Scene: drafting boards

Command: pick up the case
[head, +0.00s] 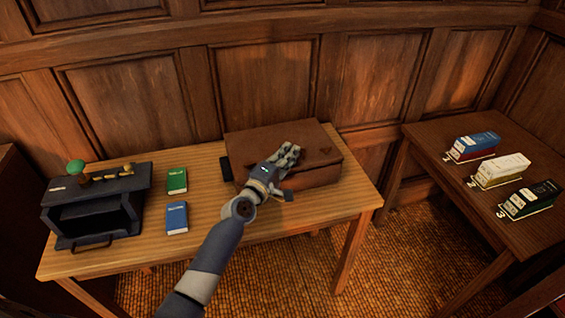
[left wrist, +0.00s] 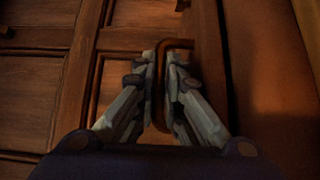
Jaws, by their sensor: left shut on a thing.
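The brown leather case (head: 316,140) lies on the wooden table, against the right half of its top. My left gripper (head: 287,158) reaches over the case's front left part in the head view and hides some of it. In the left wrist view, the case's brown handle (left wrist: 176,42) runs between the two fingers of my left gripper (left wrist: 161,85), which are shut on it. The case's brown side (left wrist: 208,60) fills the area just right of the fingers. The case seems to rest on the table; I see no clear gap under it. My right gripper is not in view.
On the same table (head: 205,240) stand a dark box-like device (head: 95,200) with a green knob, a green book (head: 177,181) and a blue book (head: 176,217). A small dark object (head: 226,168) is beside the case. A second table (head: 440,140) at right holds several numbered boxes. Panelled wall stands behind.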

